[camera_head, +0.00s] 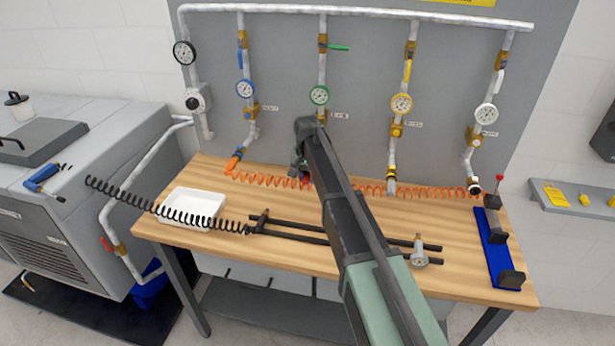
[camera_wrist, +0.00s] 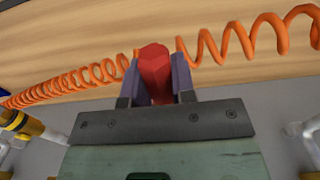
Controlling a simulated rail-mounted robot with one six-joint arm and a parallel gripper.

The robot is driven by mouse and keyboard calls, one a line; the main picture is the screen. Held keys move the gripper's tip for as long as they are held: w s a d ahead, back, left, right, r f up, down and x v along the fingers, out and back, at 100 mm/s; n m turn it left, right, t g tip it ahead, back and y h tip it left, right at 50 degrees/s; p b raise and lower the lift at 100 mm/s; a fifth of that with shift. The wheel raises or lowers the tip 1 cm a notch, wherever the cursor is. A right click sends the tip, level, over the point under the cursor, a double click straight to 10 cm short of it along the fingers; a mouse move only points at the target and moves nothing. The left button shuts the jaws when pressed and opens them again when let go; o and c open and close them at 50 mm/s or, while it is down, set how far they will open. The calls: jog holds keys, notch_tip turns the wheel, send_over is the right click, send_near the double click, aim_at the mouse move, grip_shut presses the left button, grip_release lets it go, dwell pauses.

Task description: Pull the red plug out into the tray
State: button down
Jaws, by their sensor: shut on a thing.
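The red plug (camera_wrist: 155,72) is between the two fingers of my gripper (camera_wrist: 157,85) in the wrist view, and the fingers are shut on it. In the head view my gripper (camera_head: 301,172) is near the back of the table, below the green gauge, mostly hidden by my arm. Only a little red shows there, and whether the plug is still seated in a fitting cannot be seen. The white tray (camera_head: 166,212) is at the left of the wooden table and looks empty.
An orange coiled hose (camera_head: 265,180) runs along the table's back on both sides of my gripper. A black coiled hose (camera_head: 150,207) passes across the tray. Black rails (camera_head: 300,235) lie mid-table. A blue fixture (camera_head: 497,250) is at the right. Pipes with gauges (camera_head: 401,103) line the wall.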

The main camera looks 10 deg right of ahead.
jog(key=s, duration=0.1)
jog(key=s+a, duration=0.1)
jog(key=s, duration=0.1)
jog(key=s+a, duration=0.1)
jog(key=shift+s, duration=0.25)
dwell(0.3)
notch_tip(320, 180, down, 2)
jog(key=shift+f+b, duration=0.1)
jog(key=shift+b, duration=1)
